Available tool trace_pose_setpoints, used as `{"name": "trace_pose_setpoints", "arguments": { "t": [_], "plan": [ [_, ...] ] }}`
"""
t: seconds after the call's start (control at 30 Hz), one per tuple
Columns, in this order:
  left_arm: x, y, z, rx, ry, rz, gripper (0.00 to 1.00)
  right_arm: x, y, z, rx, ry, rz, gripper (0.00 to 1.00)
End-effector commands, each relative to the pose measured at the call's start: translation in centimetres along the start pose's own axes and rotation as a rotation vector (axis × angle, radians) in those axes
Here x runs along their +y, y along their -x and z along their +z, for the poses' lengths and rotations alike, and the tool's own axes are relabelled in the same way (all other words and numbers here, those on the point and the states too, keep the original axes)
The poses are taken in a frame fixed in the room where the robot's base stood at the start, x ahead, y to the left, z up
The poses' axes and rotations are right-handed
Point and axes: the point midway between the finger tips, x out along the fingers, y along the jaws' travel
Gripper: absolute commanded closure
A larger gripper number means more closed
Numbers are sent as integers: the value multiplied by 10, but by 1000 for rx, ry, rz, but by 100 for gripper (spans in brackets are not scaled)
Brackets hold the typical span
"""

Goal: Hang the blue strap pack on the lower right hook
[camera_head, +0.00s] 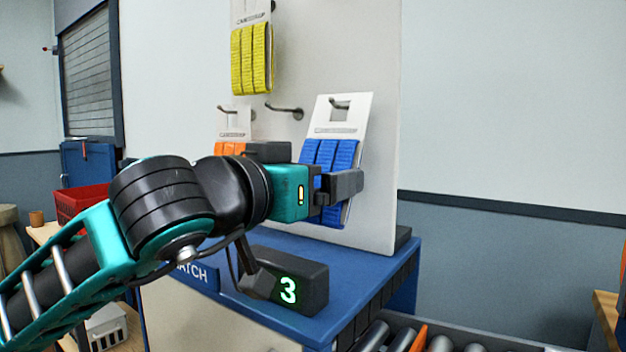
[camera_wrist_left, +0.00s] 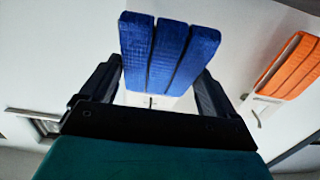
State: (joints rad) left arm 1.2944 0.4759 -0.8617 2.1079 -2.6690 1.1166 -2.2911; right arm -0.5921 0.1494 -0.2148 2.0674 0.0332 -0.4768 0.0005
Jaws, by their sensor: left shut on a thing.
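My left gripper (camera_head: 338,187) is shut on the blue strap pack (camera_head: 328,152), across its straps. The pack is close in front of the white board, with its white card (camera_head: 350,120) upright and slightly tilted. A grey shape shows in the card's hole (camera_head: 340,104); it may be a hook, but I cannot tell whether it passes through. A bare hook (camera_head: 285,110) stands just left of the card. In the left wrist view, the blue straps (camera_wrist_left: 168,52) sit between the two fingers. My right gripper is not in view.
A yellow strap pack (camera_head: 252,58) hangs higher on the board (camera_head: 365,60). An orange strap pack (camera_head: 229,148) hangs to the left, partly behind my gripper. Below are a blue table top (camera_head: 350,265) and a dark box reading 3 (camera_head: 300,285). Rollers lie at the lower right.

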Motion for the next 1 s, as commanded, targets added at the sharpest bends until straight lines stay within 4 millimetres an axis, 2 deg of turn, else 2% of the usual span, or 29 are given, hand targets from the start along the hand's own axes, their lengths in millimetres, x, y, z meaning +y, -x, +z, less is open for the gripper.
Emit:
{"name": "trace_pose_setpoints", "arguments": {
  "t": [0.33, 0.37, 0.47, 0.77, 0.87, 1.0],
  "plan": [
    [0, 0, 0, 1, 0, 0, 41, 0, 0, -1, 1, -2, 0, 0],
    [0, 0, 0, 1, 0, 0, 10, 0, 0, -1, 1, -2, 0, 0],
    [0, 0, 0, 0, 0, 0, 0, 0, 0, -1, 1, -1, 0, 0],
    [0, 3, 0, 0, 0, 0, 0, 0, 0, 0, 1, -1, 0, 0],
    [0, 13, 0, 2, -1, 0, 0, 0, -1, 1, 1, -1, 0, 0],
    [-1, 40, 0, 3, -3, 0, 0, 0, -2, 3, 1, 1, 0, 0]
  ]
}}
